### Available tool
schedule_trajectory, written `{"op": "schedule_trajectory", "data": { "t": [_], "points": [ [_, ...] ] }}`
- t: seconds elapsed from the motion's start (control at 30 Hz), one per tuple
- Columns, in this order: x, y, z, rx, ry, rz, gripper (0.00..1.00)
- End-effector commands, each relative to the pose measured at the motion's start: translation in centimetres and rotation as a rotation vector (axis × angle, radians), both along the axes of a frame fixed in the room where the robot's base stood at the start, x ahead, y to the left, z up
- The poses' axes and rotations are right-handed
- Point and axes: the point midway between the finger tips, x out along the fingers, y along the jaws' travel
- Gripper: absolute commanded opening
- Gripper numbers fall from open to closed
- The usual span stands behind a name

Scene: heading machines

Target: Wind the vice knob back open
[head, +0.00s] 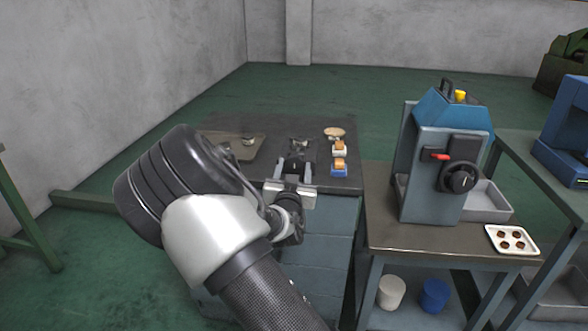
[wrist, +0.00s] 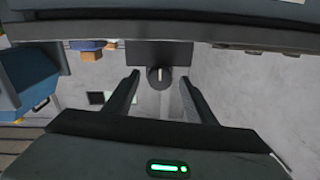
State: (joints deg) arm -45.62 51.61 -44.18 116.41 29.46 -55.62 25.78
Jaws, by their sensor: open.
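The vice knob (wrist: 156,82) is a dark round knob with a pale mark on its face, in the wrist view. It sits on the front of the dark vice block (wrist: 150,53). My gripper (wrist: 159,77) is open, with one finger on each side of the knob and a visible gap at both sides. In the head view my gripper (head: 294,167) reaches to the front of the vice (head: 302,146) on the dark bench top. The knob cannot be made out there.
Small orange-topped blocks (head: 339,165) and a round wooden piece (head: 334,132) stand right of the vice. A plate (head: 228,146) lies at the left. A blue machine (head: 430,170) with a black dial stands on the table to the right, beside a white tray (head: 512,240).

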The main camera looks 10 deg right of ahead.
Motion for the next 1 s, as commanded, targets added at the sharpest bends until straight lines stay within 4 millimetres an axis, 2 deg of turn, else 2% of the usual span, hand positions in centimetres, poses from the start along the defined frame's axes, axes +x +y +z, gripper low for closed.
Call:
{"op": "schedule_trajectory", "data": {
  "t": [0.1, 0.37, 0.4, 0.63, 1.0],
  "points": [
    [0.69, -0.21, -0.05, -0.002, 0.001, 0.000, 0.51],
    [0.82, -0.25, -0.03, -0.001, 0.001, 0.000, 0.51],
    [0.83, -0.24, -0.03, -0.001, 0.001, 0.000, 0.49],
    [0.80, -0.22, -0.03, -0.001, 0.001, 0.000, 0.10],
    [0.79, -0.21, -0.02, -0.056, 0.019, 0.001, 0.09]
  ]
}}
